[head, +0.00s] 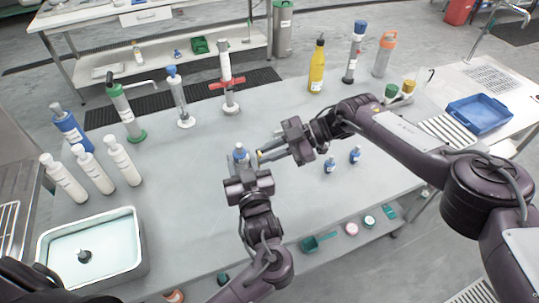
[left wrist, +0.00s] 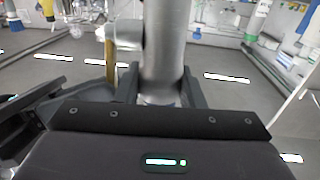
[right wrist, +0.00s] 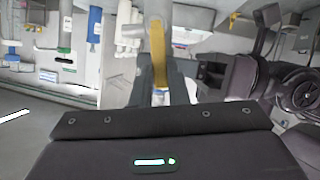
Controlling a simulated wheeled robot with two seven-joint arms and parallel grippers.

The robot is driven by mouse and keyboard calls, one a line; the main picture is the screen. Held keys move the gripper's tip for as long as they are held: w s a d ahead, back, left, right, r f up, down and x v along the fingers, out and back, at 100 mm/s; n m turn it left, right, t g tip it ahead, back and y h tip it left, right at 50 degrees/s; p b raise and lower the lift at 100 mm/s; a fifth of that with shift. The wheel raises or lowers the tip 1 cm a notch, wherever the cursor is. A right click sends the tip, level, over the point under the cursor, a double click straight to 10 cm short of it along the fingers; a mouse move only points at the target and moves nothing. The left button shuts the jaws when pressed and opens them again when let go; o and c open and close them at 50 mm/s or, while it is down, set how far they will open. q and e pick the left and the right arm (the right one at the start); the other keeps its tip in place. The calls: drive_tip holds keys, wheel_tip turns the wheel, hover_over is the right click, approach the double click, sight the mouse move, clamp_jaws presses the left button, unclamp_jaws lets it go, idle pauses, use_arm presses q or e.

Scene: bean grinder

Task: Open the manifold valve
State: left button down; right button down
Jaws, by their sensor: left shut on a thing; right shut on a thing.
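The manifold valve (head: 240,155) is a grey metal cylinder standing on the table in the head view. My left gripper (head: 243,170) is shut around its body, which fills the space between the fingers in the left wrist view (left wrist: 164,50). Its yellow lever (left wrist: 111,60) is on the left side there. My right gripper (head: 268,156) reaches in from the right and is shut on the yellow lever, which shows between its fingers in the right wrist view (right wrist: 158,55). The lever's tip and the valve's lower part are partly hidden by the grippers.
Two small blue-capped bottles (head: 355,155) stand right of my right gripper. White bottles (head: 121,160) and a water-filled tray (head: 50,262) are on the left. A yellow bottle (head: 317,68) stands at the back. The table's middle left is clear.

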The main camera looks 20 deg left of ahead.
use_arm(q)
drive_tip(key=shift+f, duration=0.3)
use_arm(e)
drive_tip(key=shift+w+a+m, duration=0.15)
drive_tip(key=shift+w+m, duration=0.1)
drive_tip(key=shift+m, duration=0.15)
drive_tip(key=c, duration=1.4)
unclamp_jaws()
drive_tip(key=v, duration=1.2)
drive_tip(key=shift+r, duration=0.15)
